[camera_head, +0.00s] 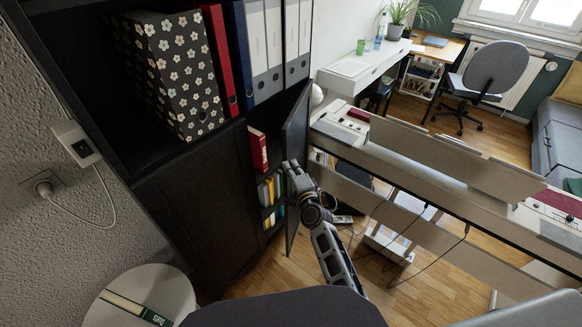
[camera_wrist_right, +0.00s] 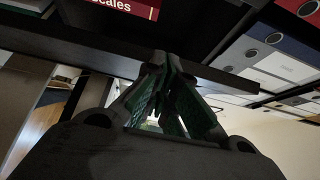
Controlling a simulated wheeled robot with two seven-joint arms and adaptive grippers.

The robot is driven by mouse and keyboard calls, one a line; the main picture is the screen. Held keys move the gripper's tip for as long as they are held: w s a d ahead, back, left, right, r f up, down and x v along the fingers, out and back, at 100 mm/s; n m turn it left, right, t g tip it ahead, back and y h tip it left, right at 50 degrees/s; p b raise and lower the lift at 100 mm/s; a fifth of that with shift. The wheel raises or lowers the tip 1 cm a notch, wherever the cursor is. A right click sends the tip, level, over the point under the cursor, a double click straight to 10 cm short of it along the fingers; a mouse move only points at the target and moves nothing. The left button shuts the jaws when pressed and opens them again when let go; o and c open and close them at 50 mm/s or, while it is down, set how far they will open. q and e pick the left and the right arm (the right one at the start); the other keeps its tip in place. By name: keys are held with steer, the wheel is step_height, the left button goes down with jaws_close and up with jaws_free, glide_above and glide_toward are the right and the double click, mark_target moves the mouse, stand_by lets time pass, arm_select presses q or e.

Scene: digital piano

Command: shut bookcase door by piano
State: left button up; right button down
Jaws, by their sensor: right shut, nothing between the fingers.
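The black bookcase (camera_head: 190,215) stands at the left in the head view. One lower door (camera_head: 297,125) stands open, jutting out toward the piano, and the compartment behind it shows books. The other lower door beside it looks closed. My right gripper (camera_head: 292,168) is shut and empty, with its fingertips at the open door's outer side, about mid-height. Whether they touch it I cannot tell. In the right wrist view the closed green-padded fingers (camera_wrist_right: 166,88) reach a dark panel edge (camera_wrist_right: 100,52). My left gripper is not in view.
The piano (camera_head: 440,165) stands to the right of the open door, with cables beneath it. A round white stool (camera_head: 175,285) with a book is at the lower left. Binders and a flowered box (camera_head: 175,70) fill the upper shelf. Wooden floor (camera_head: 265,280) shows below the door.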

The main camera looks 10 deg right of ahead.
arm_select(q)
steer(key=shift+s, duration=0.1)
arm_select(e)
steer(key=s+d, duration=0.2)
steer(key=s, duration=0.9)
steer(key=shift+s, duration=0.25)
stand_by(0.5)
